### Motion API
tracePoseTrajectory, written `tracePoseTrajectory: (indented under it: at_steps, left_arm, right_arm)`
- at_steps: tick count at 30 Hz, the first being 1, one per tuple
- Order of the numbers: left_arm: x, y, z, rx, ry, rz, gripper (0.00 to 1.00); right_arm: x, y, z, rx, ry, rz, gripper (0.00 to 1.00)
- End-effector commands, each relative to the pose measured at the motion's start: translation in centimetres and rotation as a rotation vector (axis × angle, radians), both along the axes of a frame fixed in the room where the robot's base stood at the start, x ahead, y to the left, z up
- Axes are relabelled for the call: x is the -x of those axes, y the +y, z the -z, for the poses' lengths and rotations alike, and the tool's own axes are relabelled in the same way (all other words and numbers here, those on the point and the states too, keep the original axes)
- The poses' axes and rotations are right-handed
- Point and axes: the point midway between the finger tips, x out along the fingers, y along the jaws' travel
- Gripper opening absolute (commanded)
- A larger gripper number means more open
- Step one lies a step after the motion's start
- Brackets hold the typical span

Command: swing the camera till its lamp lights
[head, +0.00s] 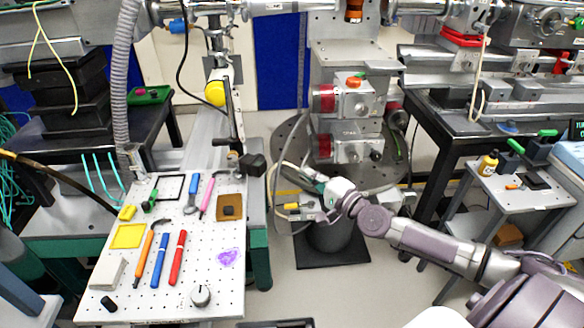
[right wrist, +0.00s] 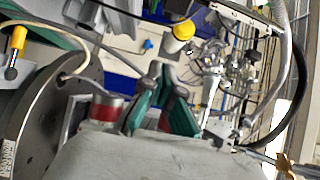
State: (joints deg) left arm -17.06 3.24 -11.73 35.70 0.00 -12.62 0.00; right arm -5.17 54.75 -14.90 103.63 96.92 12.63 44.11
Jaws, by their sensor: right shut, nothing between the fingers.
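A small black box (head: 252,164), which may be the camera, sits at the right back edge of the pegboard table, by the foot of a dark upright bar. I cannot make out a lamp on it, lit or unlit. My right gripper (head: 298,204) is to the right of and below this box in the head view, apart from it, in front of the round metal base. It is shut and empty. Its fingers (right wrist: 162,108) also show in the right wrist view, pointing toward a blurred background. My left gripper is not in view.
The white pegboard table (head: 205,270) holds pens, tools and a knob. A yellow disc (head: 215,93) hangs above it. A red-ended metal block (head: 350,98) stands behind my right gripper. A small cart (head: 515,185) stands at right. Open floor lies between.

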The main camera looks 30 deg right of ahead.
Motion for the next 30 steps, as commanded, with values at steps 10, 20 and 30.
tracePoseTrajectory:
  at_steps: [10, 20, 30]
  left_arm:
    - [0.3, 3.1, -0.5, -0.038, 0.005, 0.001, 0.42]
    - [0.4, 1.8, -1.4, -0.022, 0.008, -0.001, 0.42]
    - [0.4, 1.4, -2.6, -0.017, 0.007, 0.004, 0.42]
  right_arm:
    - [-4.8, 0.9, -0.4, -0.002, -0.006, 0.003, 0.0]
    - [-9.2, 2.9, -0.6, -0.002, 0.004, -0.003, 0.0]
    - [-7.6, 5.3, -0.2, -0.003, 0.002, 0.0, 0.0]
